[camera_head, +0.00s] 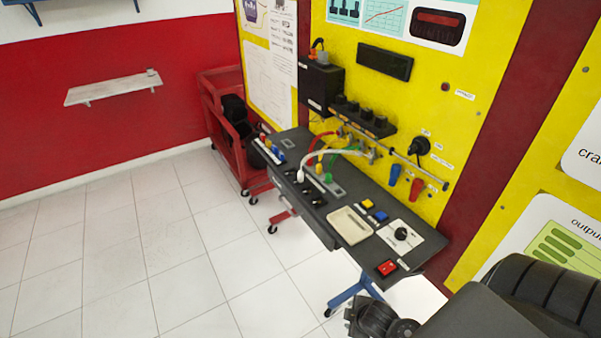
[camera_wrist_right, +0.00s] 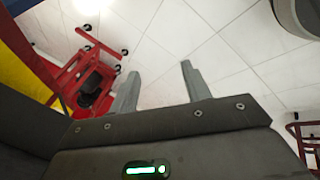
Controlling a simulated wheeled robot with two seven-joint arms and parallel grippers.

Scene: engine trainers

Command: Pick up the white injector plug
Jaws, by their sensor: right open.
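The white injector plug (camera_head: 301,175) is at the end of a white cable that arches over from the wall fittings. It stands at the dark socket strip (camera_head: 303,188) on the sloping black console; whether it is seated in a socket is too small to tell. My right gripper (camera_wrist_right: 160,85) is open and empty in the right wrist view, with bare floor tiles between its fingers. The plug is not visible in that view. My right arm shows at the lower right of the head view, apart from the plug. My left gripper is not in view.
Red, yellow and green cables (camera_head: 329,177) arch close beside the white one. A beige tray (camera_head: 349,225) and a red switch (camera_head: 387,268) are on the console (camera_head: 324,226). A red cart (camera_head: 228,130) stands behind. The floor at left is clear.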

